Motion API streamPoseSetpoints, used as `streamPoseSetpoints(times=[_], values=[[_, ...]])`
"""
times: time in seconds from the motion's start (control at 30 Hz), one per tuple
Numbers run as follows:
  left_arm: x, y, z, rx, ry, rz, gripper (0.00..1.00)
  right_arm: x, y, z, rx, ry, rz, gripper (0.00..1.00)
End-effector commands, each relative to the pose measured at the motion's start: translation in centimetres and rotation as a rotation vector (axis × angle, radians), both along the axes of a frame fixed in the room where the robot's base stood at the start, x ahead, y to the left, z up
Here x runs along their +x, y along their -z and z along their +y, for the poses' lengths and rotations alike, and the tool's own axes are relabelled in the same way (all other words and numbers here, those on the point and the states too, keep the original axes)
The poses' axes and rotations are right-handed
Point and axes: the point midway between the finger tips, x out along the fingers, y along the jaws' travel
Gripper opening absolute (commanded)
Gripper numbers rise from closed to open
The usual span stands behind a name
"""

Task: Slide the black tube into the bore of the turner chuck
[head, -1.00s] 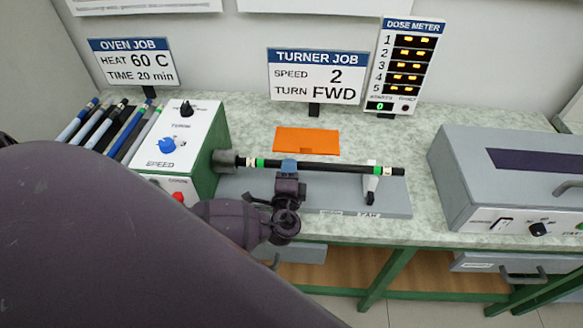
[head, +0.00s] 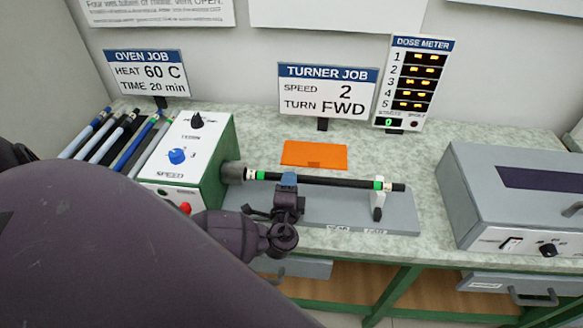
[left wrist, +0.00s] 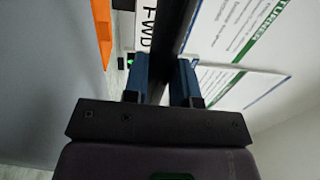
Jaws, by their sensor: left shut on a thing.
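The black tube (head: 330,181) lies level, with green and white bands near both ends. My left gripper (head: 289,180) is shut on it left of its middle; in the left wrist view the tube (left wrist: 172,40) runs between the blue fingers (left wrist: 161,82). The turner chuck (head: 232,173) is a grey cylinder on the side of the turner box. The tube's left end meets the chuck's face and its tip is hidden, seemingly inside the bore; the depth cannot be told. The right end passes over the white rest (head: 378,200). My right gripper is not in view.
The turner box (head: 186,150) with its blue knob stands left of the chuck, with several other tubes (head: 115,137) racked beyond it. An orange sheet (head: 314,154) lies behind the tube. A grey oven-like box (head: 480,195) stands at the right.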

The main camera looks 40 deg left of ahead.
Motion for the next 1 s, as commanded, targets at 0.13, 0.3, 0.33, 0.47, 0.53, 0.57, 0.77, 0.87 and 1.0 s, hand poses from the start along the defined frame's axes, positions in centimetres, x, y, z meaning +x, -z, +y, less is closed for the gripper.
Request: streamPoseSetpoints(times=[0.13,0.3,0.33,0.47,0.53,0.57,0.77,0.87,1.0], values=[[-0.2,0.0,0.3,0.000,0.000,0.000,0.02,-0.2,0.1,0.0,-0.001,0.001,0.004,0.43],[-0.4,0.0,0.6,0.000,0.000,0.000,0.02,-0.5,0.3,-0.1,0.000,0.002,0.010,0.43],[-0.4,0.0,0.6,-0.001,0.000,0.001,0.02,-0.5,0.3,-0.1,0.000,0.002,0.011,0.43],[-0.5,0.0,0.8,-0.001,0.000,0.001,0.02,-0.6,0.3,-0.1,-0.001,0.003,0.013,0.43],[-0.6,0.0,0.9,-0.001,0.000,0.001,0.02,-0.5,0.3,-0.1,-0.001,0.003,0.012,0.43],[-0.6,0.0,1.0,-0.001,0.000,0.001,0.02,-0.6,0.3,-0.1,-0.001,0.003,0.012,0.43],[-0.8,0.0,1.3,0.000,0.000,0.000,0.02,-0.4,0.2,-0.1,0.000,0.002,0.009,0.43],[-0.8,0.0,1.3,0.000,0.000,0.000,0.35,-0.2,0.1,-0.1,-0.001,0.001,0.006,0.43],[-0.8,0.0,1.3,0.000,0.000,0.000,0.55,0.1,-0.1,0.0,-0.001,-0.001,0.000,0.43]])
